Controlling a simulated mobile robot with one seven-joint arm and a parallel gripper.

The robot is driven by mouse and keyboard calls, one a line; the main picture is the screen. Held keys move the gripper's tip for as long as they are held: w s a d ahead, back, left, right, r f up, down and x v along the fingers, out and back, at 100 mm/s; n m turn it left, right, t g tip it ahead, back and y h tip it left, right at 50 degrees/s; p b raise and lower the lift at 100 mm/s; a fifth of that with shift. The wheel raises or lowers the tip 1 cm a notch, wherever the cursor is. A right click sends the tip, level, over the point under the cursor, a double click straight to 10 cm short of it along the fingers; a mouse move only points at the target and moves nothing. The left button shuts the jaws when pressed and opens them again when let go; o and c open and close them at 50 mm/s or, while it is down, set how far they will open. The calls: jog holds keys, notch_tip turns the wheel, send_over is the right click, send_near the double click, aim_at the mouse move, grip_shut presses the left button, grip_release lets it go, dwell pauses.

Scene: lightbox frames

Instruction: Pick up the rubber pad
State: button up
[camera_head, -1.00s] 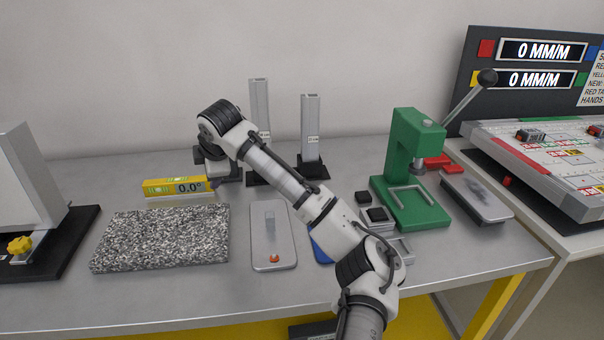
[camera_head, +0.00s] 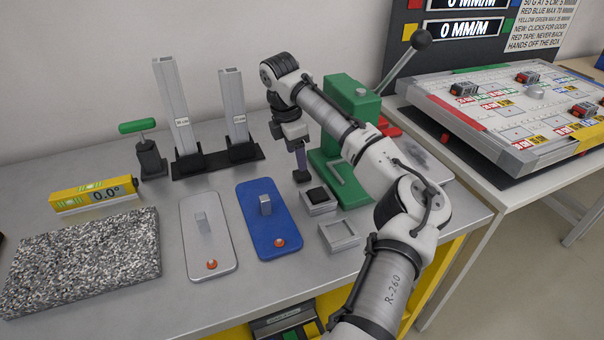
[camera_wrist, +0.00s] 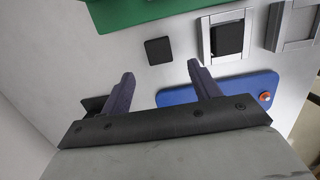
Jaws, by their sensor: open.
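A small black square pad (camera_head: 302,176) lies loose on the grey bench, left of the green press. It also shows in the wrist view (camera_wrist: 158,50), just beyond my fingertips and roughly centred between them. A second black square pad (camera_head: 318,194) sits inside a grey square frame beside it; it shows in the wrist view too (camera_wrist: 229,38). I cannot tell from looks alone which is rubber. My gripper (camera_head: 300,163) points down close above the loose pad, which it partly covers in the head view. In the wrist view its fingers (camera_wrist: 160,71) are apart with nothing between them.
The green press (camera_head: 345,185) stands close right of my gripper. An empty grey frame (camera_head: 340,235) lies in front. A blue plate (camera_head: 285,225) and a grey plate (camera_head: 222,255) lie left. Two grey uprights (camera_head: 235,105) stand behind left.

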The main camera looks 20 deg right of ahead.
aim_at(300, 173)
jog(key=shift+d+f+p, duration=0.2)
jog(key=shift+f+p, duration=0.05)
jog(key=shift+f, duration=0.75)
jog(key=shift+d+f+p, duration=0.25)
jog(key=shift+f+p, duration=0.05)
jog(key=shift+f, duration=0.65)
jog(key=shift+d+f+p, duration=0.2)
jog(key=shift+f+p, duration=0.05)
jog(key=shift+f, duration=0.75)
jog(key=c, duration=1.1)
jog(key=shift+o, duration=0.2)
jog(key=shift+r, duration=0.1)
